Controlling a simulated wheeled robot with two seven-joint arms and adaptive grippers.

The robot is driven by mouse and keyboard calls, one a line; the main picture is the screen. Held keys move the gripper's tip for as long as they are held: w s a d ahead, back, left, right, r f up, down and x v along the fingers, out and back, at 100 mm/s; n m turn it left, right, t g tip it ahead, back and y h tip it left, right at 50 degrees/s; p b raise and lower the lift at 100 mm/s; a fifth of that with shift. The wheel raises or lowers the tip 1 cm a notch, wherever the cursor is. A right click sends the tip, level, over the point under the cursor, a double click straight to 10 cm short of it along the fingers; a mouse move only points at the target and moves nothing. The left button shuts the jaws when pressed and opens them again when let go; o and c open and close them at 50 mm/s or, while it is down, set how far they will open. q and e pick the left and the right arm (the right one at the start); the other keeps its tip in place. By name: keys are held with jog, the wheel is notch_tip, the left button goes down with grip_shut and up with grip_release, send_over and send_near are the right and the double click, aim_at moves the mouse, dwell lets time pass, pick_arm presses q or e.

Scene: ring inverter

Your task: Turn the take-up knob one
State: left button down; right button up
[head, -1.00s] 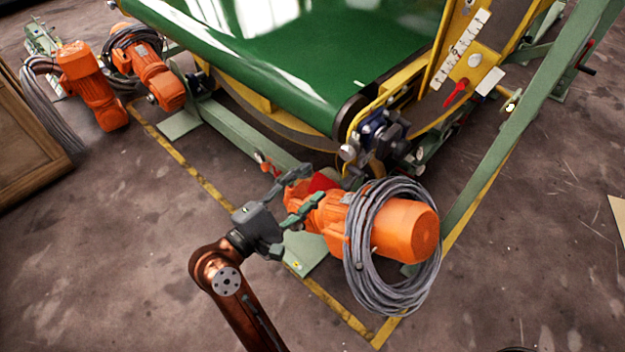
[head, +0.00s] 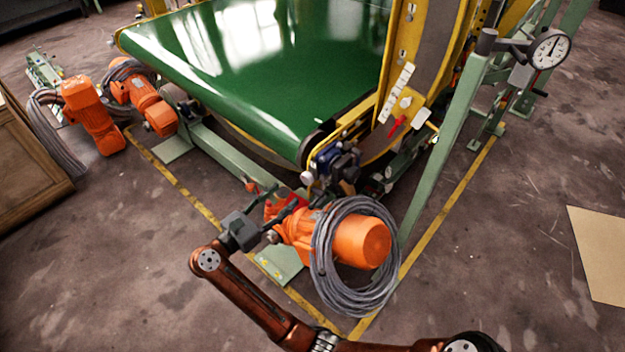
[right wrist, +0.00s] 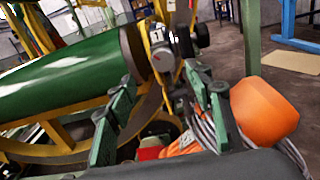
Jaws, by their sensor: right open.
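My right gripper (head: 281,203) is open and empty, just in front of that corner and beside the orange motor. In the right wrist view its fingers (right wrist: 160,80) are spread below the knob, apart from it. My left gripper is out of view.
The orange motor (head: 360,242) with coiled grey cable (head: 325,270) stands close to the right gripper. The green belt (head: 240,80) and yellow frame (head: 397,60) are behind. A green post (head: 440,150) and dial gauge (head: 549,49) stand right. Floor at the front left is clear.

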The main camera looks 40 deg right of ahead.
aim_at(305, 180)
jog(key=shift+n, duration=0.5)
jog(key=d, duration=0.2)
jog(key=d+b, duration=0.1)
jog(key=d, duration=0.4)
jog(key=shift+w+d+f, duration=0.15)
jog(key=shift+f, duration=0.25)
jog(key=shift+d+r, duration=0.1)
jog(key=shift+d, duration=0.45)
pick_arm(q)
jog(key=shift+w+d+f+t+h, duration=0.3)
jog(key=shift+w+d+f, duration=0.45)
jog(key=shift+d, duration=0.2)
pick_arm(e)
jog(key=shift+c, duration=0.7)
